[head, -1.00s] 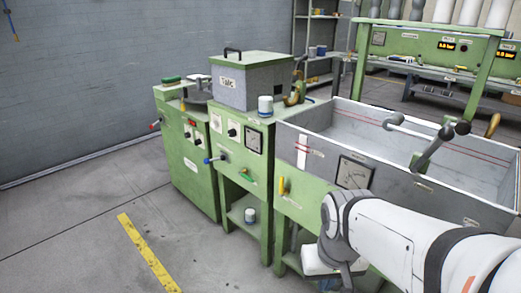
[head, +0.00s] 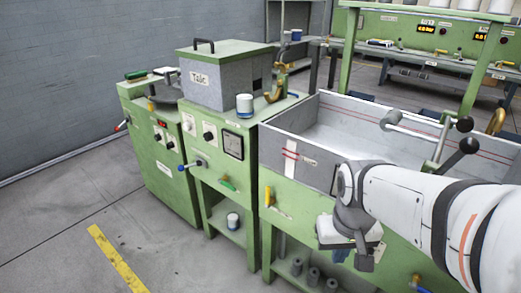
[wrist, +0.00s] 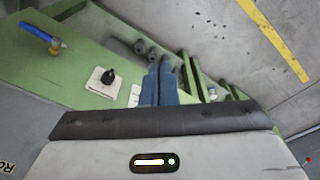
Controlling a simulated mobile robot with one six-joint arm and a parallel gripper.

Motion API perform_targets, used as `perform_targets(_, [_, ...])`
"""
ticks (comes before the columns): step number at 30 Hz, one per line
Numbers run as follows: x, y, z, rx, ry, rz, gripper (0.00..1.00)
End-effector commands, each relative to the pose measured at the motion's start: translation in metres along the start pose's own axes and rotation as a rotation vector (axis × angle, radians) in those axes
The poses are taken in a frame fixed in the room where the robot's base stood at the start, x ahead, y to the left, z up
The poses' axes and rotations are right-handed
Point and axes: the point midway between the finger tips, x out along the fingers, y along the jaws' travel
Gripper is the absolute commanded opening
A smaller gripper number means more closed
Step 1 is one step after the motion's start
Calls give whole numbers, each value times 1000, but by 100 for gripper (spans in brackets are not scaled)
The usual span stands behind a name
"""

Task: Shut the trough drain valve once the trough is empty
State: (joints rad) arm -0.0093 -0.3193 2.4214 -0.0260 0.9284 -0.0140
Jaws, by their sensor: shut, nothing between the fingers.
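The grey-walled trough (head: 300,118) in its green frame stands at the right in the head view. Its inside looks pale, and I cannot tell whether liquid is left. A blue lever on a brass fitting (head: 418,285) sits low on its front, at the head view's bottom edge. A blue lever with a brass part also shows at upper left in the wrist view (wrist: 42,35); whether it is open or shut is unclear. My gripper (head: 364,258) is in front of the trough's green front, left of that lever. Its blue fingers (wrist: 160,82) are together and empty.
A white plate with a black knob (wrist: 104,80) is on the green panel near my fingers. A yellow handle (head: 268,196) is on the trough frame's left. Dark cylinders (head: 313,277) stand on the low shelf. Clear floor (head: 60,235) lies left.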

Motion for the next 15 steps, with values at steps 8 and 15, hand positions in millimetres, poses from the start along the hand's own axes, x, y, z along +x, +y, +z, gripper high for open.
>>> perform_targets(8, [-22,-37,-125,-102,-54,86,0])
perform_targets(15, [-5,-108,-224,-195,-76,185,0])
